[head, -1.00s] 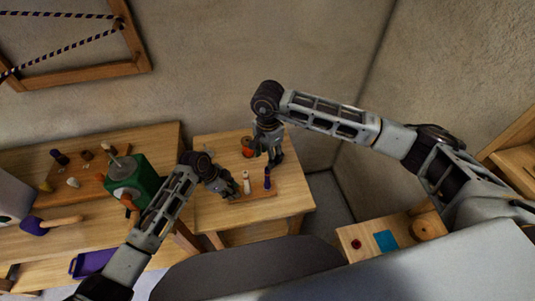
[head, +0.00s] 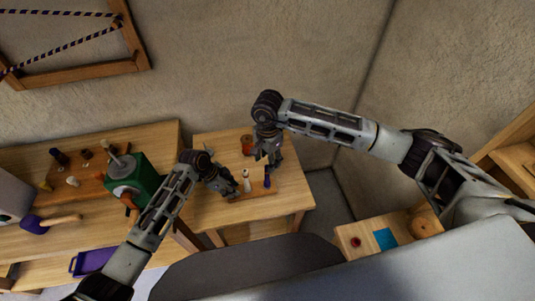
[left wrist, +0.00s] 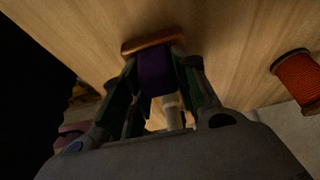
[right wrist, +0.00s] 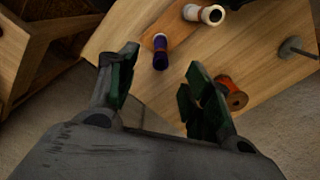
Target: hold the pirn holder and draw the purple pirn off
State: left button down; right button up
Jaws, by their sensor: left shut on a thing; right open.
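The pirn holder (head: 256,190) is a narrow wooden board lying on the small table. The purple pirn (head: 267,180) stands at its right end and a white pirn (head: 246,174) stands beside it; the purple pirn also shows in the right wrist view (right wrist: 160,52). My left gripper (head: 234,187) is at the holder's left end. In the left wrist view its fingers are shut on a dark purple block (left wrist: 155,74) on the wooden base. My right gripper (head: 271,164) is open and empty above the purple pirn. In the right wrist view the pirn lies beyond the fingertips, apparently untouched.
An orange spool (right wrist: 232,95) and a metal spindle (right wrist: 297,48) stand on the small table (head: 220,218) behind the holder. A longer bench (head: 70,235) at left carries a green device (head: 128,178) and a purple-headed mallet (head: 48,223). The small table's front strip is clear.

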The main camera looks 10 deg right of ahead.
aim_at(267, 176)
jog(key=shift+f, duration=4.25)
grip_shut()
